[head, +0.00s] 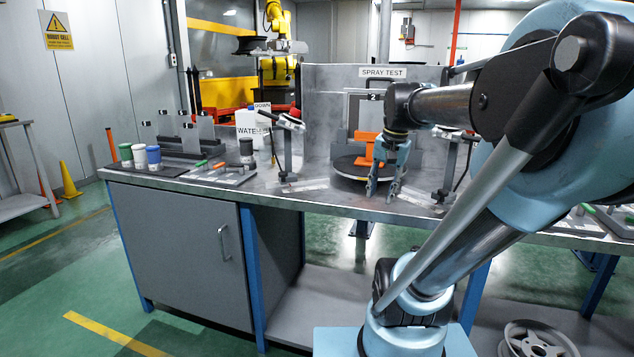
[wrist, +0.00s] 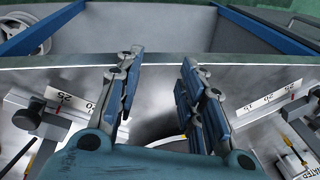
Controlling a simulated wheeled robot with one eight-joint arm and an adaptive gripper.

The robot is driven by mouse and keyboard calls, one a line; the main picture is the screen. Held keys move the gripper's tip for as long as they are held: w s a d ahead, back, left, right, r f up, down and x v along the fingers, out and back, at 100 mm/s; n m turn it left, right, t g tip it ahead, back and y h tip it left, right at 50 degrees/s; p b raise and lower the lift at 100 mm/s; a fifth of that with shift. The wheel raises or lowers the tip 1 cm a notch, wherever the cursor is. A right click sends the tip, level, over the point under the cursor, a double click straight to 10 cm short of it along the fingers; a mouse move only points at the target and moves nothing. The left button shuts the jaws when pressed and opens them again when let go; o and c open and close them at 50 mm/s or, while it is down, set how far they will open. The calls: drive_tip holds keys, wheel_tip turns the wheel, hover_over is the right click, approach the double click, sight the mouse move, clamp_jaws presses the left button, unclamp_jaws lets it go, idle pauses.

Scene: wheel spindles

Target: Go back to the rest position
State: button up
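My gripper (head: 383,190) hangs from my light blue arm, fingers pointing down, just in front of the black round turntable (head: 352,170) on the workbench. In the wrist view, my gripper (wrist: 158,95) has its two blue-padded fingers spread apart with nothing between them. The orange bracket (head: 366,146) stands on the turntable behind the gripper, apart from the fingers as far as I can tell. My arm covers the right part of the bench in the head view.
The metal workbench (head: 240,193) holds two stands with scales, one on the left (head: 290,150) and one on the right (head: 447,175). Several cups stand at the far left, with a white one (head: 140,156). A grey panel labelled SPRAY TEST (head: 325,95) rises behind the turntable. A wheel (head: 540,340) lies below the bench.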

drive_tip(key=s+f+n, duration=0.3)
drive_tip(key=s+f, duration=0.2)
drive_tip(key=f, duration=0.3)
drive_tip(key=s+f+n+h, duration=0.1)
drive_tip(key=s+f+n, duration=0.1)
drive_tip(key=s+f, duration=0.3)
wheel_tip(320, 180, down, 3)
drive_tip(key=shift+s+d+f+n, duration=0.1)
drive_tip(key=shift+s+d+n, duration=0.25)
drive_tip(key=shift+d+n, duration=0.1)
drive_tip(key=shift+w+f, duration=0.2)
drive_tip(key=shift+w, duration=0.25)
